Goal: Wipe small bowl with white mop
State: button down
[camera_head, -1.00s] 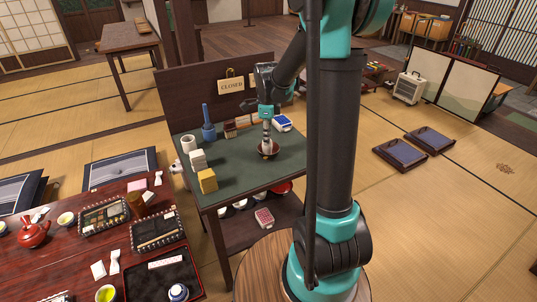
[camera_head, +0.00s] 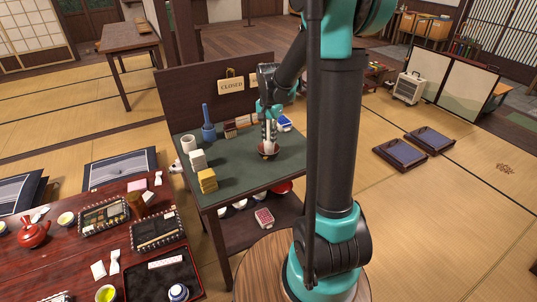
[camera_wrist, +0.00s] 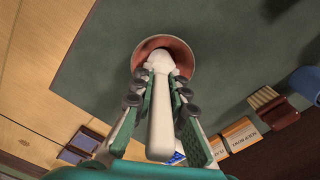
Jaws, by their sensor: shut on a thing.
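The small bowl (camera_head: 274,154) is reddish brown and sits upright on the dark green top of the side table. In the wrist view, the bowl (camera_wrist: 187,54) shows at the top middle. My gripper (camera_head: 269,143) is directly above it, pointing down. In the wrist view, my gripper (camera_wrist: 160,100) is shut on the handle of the white mop (camera_wrist: 161,125). The mop's rounded white head is inside the bowl and hides much of its inner surface. I cannot tell exactly where the head touches the bowl.
On the green table top (camera_head: 235,165) stand a blue bottle-like holder (camera_head: 208,128), a white cup (camera_head: 188,144), white blocks (camera_head: 198,159) and a yellow sponge-like block (camera_head: 207,180). A blue-and-white box (camera_head: 284,123) is close behind the bowl. A dark panel (camera_head: 190,95) with a CLOSED sign rises behind.

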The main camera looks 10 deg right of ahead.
jog(key=shift+n, duration=0.4)
jog(key=m, duration=0.7)
jog(key=shift+w, duration=0.25)
jog(key=m, duration=0.7)
jog(key=shift+w, duration=0.2)
jog(key=n, duration=0.6)
jog(key=shift+s+a+n, duration=0.2)
jog(key=shift+n, duration=0.1)
jog(key=n, duration=0.3)
jog(key=shift+n, duration=0.3)
jog(key=n, duration=0.3)
jog(key=shift+s+a+n, duration=0.15)
jog(key=shift+n, duration=0.25)
